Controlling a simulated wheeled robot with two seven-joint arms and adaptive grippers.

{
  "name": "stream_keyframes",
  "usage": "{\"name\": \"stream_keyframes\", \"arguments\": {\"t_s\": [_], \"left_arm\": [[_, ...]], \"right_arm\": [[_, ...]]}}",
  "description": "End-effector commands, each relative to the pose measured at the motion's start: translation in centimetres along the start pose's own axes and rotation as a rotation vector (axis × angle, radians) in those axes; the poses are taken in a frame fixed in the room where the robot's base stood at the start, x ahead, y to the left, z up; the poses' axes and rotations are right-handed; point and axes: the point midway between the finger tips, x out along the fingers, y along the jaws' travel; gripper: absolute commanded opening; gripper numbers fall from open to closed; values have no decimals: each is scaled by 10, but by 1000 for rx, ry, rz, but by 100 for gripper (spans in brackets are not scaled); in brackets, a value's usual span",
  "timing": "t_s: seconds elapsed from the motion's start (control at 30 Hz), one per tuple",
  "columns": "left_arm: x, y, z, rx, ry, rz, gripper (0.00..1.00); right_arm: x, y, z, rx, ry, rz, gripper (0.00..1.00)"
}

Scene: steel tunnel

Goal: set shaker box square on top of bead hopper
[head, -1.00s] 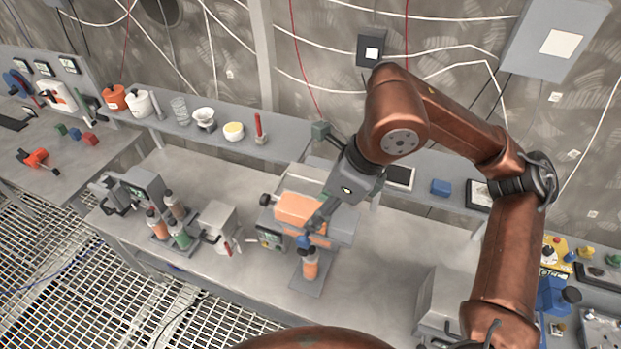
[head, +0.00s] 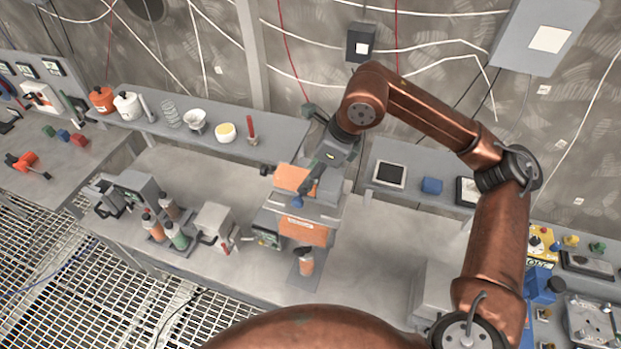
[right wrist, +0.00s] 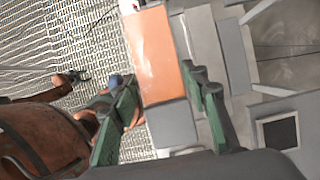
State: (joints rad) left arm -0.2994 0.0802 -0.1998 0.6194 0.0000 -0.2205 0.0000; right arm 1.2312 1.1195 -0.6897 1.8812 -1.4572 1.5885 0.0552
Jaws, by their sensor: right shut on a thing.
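The shaker box (head: 292,179), grey with an orange top, is in the middle of the head view. My right gripper (head: 306,166) is shut on it from above and to the right. In the right wrist view the orange panel of the shaker box (right wrist: 158,55) lies between the green fingers of my right gripper (right wrist: 158,80). The bead hopper (head: 303,231), grey with an orange labelled front, stands on the bench right under the box. The box looks roughly lined up over it; I cannot tell whether they touch.
An orange bottle (head: 305,261) stands in front of the hopper. A grey box with a handle (head: 214,228) and a rack of several bottles (head: 172,230) are to its left. A shelf (head: 215,148) runs behind.

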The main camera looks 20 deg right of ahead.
Motion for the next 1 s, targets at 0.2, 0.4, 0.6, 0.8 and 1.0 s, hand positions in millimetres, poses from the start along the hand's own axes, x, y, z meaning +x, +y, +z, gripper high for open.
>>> {"name": "stream_keyframes", "arguments": {"t_s": [0.2, 0.4, 0.6, 0.8, 1.0], "left_arm": [[-4, -1, -14, 2, 18, -1, 40], [-12, -1, -7, 1, 8, 0, 40], [-13, 0, 3, -1, -4, 0, 40], [-11, 0, 3, -1, -4, 0, 40], [-9, 0, 1, 0, -2, 0, 40]], "right_arm": [[10, -8, 0, 1, -3, 0, 2], [34, -13, -9, 1, 0, 2, 2], [44, -13, -12, 0, -4, -1, 2], [46, -13, -13, 0, -4, -1, 2], [48, -13, -14, 1, -1, 0, 49]]}}
